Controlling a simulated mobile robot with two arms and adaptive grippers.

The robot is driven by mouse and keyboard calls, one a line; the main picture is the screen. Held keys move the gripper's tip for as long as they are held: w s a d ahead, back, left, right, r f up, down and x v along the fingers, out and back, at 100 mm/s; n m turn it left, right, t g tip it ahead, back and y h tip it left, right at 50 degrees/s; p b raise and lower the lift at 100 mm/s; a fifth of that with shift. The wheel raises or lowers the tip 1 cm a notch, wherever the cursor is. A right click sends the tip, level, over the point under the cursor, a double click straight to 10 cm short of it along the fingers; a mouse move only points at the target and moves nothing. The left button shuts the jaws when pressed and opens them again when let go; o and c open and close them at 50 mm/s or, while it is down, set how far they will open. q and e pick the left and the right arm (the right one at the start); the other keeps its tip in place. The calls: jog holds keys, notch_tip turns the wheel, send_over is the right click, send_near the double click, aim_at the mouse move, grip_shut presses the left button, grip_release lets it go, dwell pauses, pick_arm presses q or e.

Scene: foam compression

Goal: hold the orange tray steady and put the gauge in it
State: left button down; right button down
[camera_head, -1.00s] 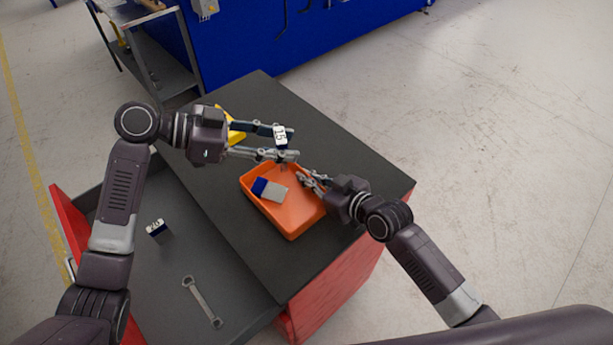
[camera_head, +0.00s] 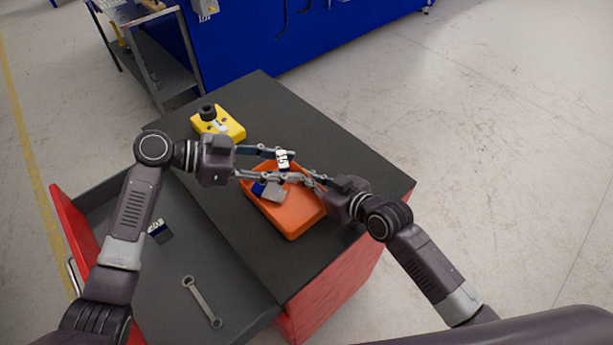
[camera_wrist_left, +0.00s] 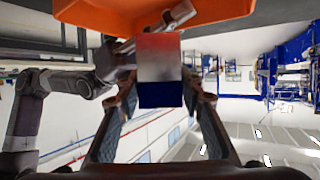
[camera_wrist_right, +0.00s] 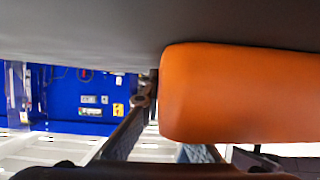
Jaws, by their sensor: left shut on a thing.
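The gauge (camera_head: 282,158) is a small block with a white face marked 15. My left gripper (camera_head: 290,166) is shut on it and holds it over the far edge of the orange tray (camera_head: 297,216). In the left wrist view the gauge (camera_wrist_left: 160,75) shows grey and dark blue between the fingers, with the tray (camera_wrist_left: 150,14) beyond. My right gripper (camera_head: 312,180) is at the tray's far right rim. In the right wrist view the tray wall (camera_wrist_right: 235,95) hides part of a finger, so its grip is unclear.
A blue and grey block (camera_head: 271,191) lies in the tray. A yellow device (camera_head: 219,124) with a black knob stands at the back left of the dark worktop (camera_head: 335,140). The open drawer (camera_head: 165,275) holds a small labelled block (camera_head: 160,231) and a wrench (camera_head: 202,302).

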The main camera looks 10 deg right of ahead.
pick_arm(q)
jog(key=shift+f, duration=1.2)
jog(key=c, duration=1.3)
grip_release()
jog(key=shift+o, duration=0.3)
jog(key=shift+f, duration=0.1)
jog(key=v, duration=1.2)
pick_arm(e)
jog(key=c, duration=2.1)
grip_release()
jog(key=shift+s+d, duration=0.1)
